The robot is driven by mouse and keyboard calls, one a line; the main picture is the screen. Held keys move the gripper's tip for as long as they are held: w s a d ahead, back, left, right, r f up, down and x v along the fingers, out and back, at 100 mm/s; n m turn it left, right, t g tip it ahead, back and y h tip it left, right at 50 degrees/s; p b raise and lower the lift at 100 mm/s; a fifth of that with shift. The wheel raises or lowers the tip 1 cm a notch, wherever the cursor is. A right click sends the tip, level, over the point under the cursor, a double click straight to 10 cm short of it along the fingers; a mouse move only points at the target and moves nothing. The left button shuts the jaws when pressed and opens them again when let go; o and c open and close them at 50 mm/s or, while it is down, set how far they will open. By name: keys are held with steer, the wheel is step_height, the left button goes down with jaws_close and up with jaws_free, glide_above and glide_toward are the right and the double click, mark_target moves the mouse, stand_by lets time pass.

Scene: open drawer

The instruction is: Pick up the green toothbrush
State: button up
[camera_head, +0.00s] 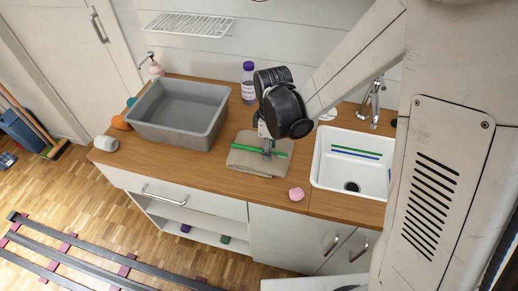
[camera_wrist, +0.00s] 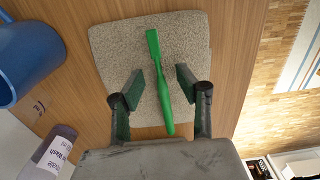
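The green toothbrush (camera_wrist: 159,78) lies on a beige cloth or mat (camera_wrist: 110,45). In the head view the toothbrush (camera_head: 247,148) lies across the cloth (camera_head: 240,163) on the wooden counter. My gripper (camera_wrist: 160,84) is open, with one finger on each side of the toothbrush handle and gaps visible between. In the head view my gripper (camera_head: 267,151) points down at the cloth and hides the toothbrush's middle. I cannot tell how high the fingertips are above the cloth.
A grey basin (camera_head: 180,112) stands left on the counter, and a purple-capped bottle (camera_head: 248,84) behind my gripper. A white sink (camera_head: 334,176) with green and blue strips is at right. A pink object (camera_head: 296,194) sits near the front edge. A blue cup (camera_wrist: 28,55) shows in the wrist view.

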steer(key=shift+f, duration=0.15)
jaws_close()
stand_by(0.4)
